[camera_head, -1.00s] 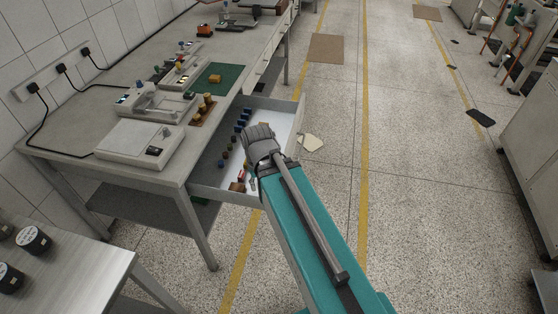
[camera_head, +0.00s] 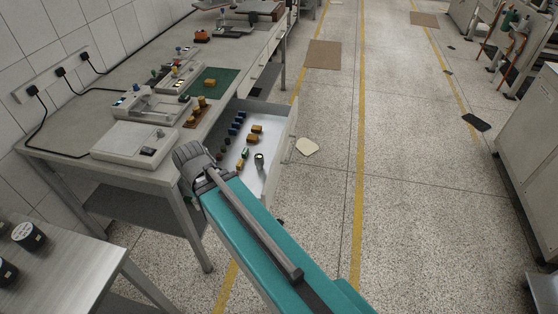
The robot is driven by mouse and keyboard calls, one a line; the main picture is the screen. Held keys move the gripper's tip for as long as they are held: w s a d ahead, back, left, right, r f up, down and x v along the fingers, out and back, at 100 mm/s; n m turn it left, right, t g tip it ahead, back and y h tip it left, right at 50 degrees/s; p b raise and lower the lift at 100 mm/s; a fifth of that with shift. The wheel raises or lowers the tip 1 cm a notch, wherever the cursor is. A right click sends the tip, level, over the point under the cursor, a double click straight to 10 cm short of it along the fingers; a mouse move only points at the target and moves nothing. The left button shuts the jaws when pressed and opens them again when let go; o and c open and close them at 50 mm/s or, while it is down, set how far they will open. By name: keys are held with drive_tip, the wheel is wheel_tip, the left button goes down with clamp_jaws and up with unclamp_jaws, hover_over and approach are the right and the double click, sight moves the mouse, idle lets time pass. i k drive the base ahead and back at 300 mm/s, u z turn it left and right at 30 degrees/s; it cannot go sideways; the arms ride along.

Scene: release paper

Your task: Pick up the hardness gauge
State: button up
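I cannot tell for certain which object is the hardness gauge. The open drawer (camera_head: 277,141) under the long bench holds small parts. A small upright green-and-pale piece (camera_head: 259,161) stands near its right side. Yellow blocks (camera_head: 255,134) lie near the middle, and several blue pieces (camera_head: 237,124) line the left side. My arm's grey wrist end is over the bench's front edge, left of the drawer. It hides the drawer's near left corner. My gripper's fingers do not show; they are hidden behind my arm.
The bench (camera_head: 88,96) carries a flat white device (camera_head: 128,141), another instrument (camera_head: 150,104) and a green mat (camera_head: 222,81) with a yellow block on it. A small table (camera_head: 85,262) stands at lower left. The floor to the right is mostly clear.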

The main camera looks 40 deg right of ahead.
sight(259, 158)
drive_tip(key=k, duration=1.2)
drive_tip(key=z, duration=0.75)
drive_tip(key=i, duration=1)
drive_tip(key=u, duration=0.05)
